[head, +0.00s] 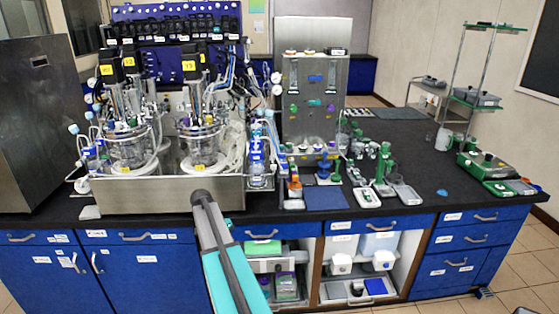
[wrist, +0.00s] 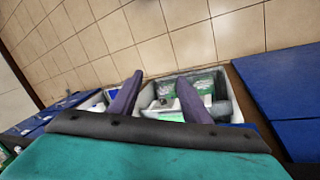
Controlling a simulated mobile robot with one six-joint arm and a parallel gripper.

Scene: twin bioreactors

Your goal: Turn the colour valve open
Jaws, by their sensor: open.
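A steel panel (head: 313,125) stands upright at the back of the bench in the head view. The panel does not show in the wrist view.
Twin glass bioreactors (head: 122,145) with tubing stand in a steel tray (head: 170,195) at left. Green and blue tools and small trays (head: 366,198) crowd the bench in front of the panel. A green balance (head: 487,165) is at right.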

